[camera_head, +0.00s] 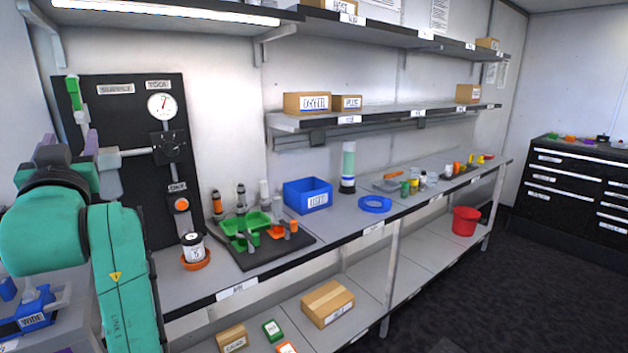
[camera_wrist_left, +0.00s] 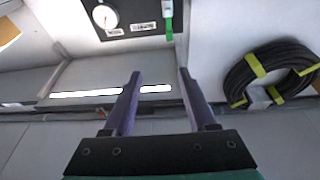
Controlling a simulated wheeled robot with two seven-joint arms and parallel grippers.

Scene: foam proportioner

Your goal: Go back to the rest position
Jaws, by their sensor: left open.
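My left gripper (camera_wrist_left: 159,86) is open, with its two purple fingers apart and nothing between them in the left wrist view. In the head view its purple fingertips (camera_head: 88,143) show beside the left edge of the black wall panel (camera_head: 130,95), behind my green arm. A green handle (camera_head: 74,92) is at the panel's left edge, close above the fingers in the head view. The green handle (camera_wrist_left: 168,28) shows beyond the fingertips in the wrist view, apart from them. The panel carries a white gauge (camera_head: 161,106). My right gripper is not in view.
The long workbench (camera_head: 340,229) holds a white jar (camera_head: 194,248), a black tray (camera_head: 248,259) with green parts, a blue bin (camera_head: 308,195) and a blue ring (camera_head: 375,204). A coiled black hose (camera_wrist_left: 270,75) hangs at right in the wrist view. Dark floor (camera_head: 470,280) is open at right.

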